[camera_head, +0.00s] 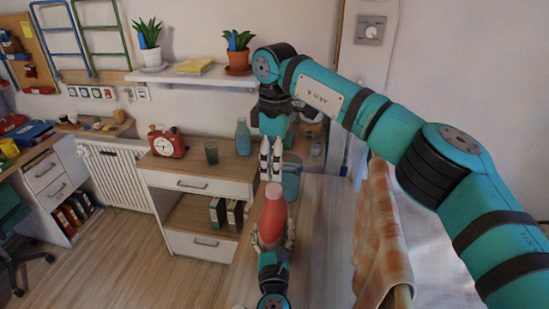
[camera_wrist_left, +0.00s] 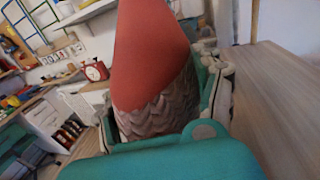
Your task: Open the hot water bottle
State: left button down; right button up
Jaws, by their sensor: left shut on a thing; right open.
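The hot water bottle (camera_head: 271,216) is red and stands upright in the head view, with a paler, narrow top. My left gripper (camera_head: 272,243) is shut on its body from below, one finger on each side. In the left wrist view the red bottle (camera_wrist_left: 152,55) fills the middle, with a grey ribbed pattern on its lower part, between the fingers of the left gripper (camera_wrist_left: 160,115). My right gripper (camera_head: 270,172) points down with its two fingers apart, right above the bottle's top. Whether the fingertips touch the top I cannot tell.
A bluish container (camera_head: 291,178) stands behind my right fingers. An orange checked blanket (camera_head: 380,230) hangs at the right.

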aim_at(274, 188)
notch_tip(274, 188, down, 8)
jog(key=shift+r, duration=0.25)
